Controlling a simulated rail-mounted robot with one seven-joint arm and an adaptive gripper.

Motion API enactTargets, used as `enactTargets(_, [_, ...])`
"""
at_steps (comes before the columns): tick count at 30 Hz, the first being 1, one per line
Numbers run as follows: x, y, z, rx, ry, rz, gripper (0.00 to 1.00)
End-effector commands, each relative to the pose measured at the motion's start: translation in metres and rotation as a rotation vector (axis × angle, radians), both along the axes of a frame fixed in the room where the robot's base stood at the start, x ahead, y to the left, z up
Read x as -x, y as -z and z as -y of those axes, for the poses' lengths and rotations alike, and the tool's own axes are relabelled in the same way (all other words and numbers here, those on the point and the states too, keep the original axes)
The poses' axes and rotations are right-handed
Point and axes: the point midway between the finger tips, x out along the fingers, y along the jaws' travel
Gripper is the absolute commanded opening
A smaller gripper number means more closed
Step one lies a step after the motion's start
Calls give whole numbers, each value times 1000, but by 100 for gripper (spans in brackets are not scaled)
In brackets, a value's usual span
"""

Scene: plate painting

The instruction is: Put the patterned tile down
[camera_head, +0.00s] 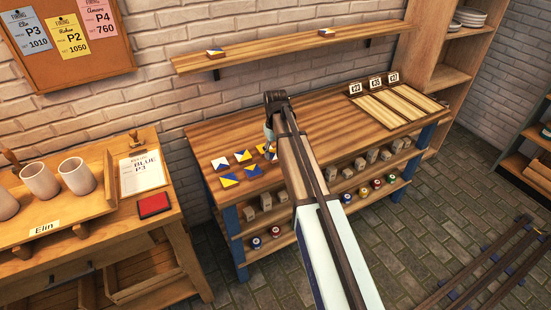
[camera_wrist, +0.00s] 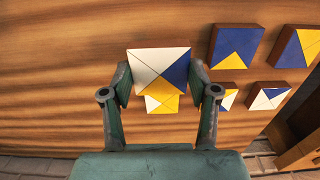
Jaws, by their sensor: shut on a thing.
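My gripper (camera_wrist: 160,78) is shut on a patterned tile (camera_wrist: 160,62) with white, blue and yellow triangles. The tile sits between the two fingers in the wrist view, over the wooden table (camera_wrist: 55,80). Another tile (camera_wrist: 160,104), yellow and white, shows partly from behind the held one. In the head view my gripper (camera_head: 269,138) is over the left part of the table (camera_head: 310,120), and my arm hides part of it. Whether the held tile touches anything below cannot be told.
Several tiles (camera_head: 229,181) lie left of my gripper in the head view; in the wrist view tiles (camera_wrist: 237,46) lie to the right. A slatted board (camera_head: 398,106) with price cards lies at the table's right. A wall shelf (camera_head: 285,48) holds two tiles (camera_head: 215,53).

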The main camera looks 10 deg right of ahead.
Motion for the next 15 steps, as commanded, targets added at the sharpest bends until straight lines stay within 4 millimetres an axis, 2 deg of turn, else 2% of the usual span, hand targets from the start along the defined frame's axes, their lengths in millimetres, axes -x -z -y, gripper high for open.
enactTargets(7, [0,14,0,0,0,-1,21])
enactTargets(15, [0,44,0,0,0,-1,21])
